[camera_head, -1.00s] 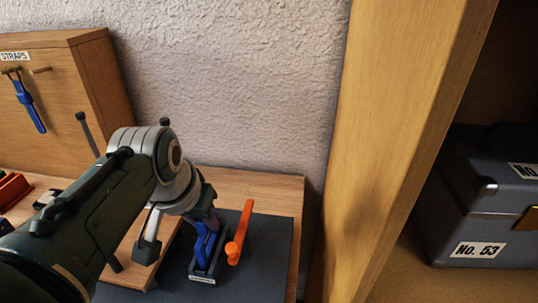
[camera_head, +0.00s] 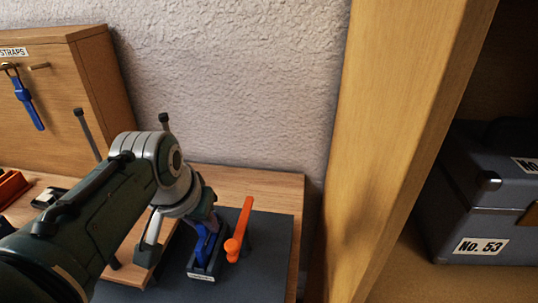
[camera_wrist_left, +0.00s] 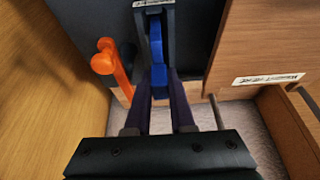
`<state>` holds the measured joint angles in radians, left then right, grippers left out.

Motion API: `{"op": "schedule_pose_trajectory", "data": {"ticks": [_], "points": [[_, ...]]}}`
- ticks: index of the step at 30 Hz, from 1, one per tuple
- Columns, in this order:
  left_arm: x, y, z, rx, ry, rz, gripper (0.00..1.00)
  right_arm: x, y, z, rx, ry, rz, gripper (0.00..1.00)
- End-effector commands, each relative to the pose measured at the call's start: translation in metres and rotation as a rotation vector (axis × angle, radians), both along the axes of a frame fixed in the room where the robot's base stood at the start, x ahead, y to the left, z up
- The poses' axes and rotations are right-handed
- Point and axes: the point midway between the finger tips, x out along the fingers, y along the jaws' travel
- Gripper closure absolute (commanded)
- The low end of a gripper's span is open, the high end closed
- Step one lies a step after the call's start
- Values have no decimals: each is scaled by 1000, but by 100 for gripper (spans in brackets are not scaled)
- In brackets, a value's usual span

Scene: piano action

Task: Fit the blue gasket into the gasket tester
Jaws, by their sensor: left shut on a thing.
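The blue gasket (camera_head: 204,243) is in the jaws of my left gripper (camera_head: 208,228), which is shut on it. The gasket also shows in the left wrist view (camera_wrist_left: 157,48), between the tips of the dark fingers (camera_wrist_left: 159,76). Its lower part is at the dark tester (camera_head: 202,275), which has a white label at its front. I cannot tell how deep the gasket sits in the tester, as the fingers and tester walls partly hide it. The tester's orange lever (camera_head: 239,235) stands up beside it on the right. My right gripper is not in view.
The tester stands on a dark mat (camera_head: 275,250) on a wooden bench. A wooden strap cabinet (camera_head: 60,95) is at the back left. A wooden post (camera_head: 395,150) and a grey case (camera_head: 480,200) are at the right. The mat right of the lever is clear.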

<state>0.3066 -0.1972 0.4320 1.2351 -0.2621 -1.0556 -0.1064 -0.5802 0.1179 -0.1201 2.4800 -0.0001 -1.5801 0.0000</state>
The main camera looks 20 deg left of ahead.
Motion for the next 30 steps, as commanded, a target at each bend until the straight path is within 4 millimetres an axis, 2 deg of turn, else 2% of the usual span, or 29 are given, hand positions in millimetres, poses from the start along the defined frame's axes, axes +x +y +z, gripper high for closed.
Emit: {"op": "schedule_pose_trajectory", "data": {"ticks": [13, 30], "points": [[0, 0, -1, 0, 0, 0, 100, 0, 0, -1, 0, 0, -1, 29], [0, 0, -13, 0, 0, 0, 100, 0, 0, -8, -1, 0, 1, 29]]}}
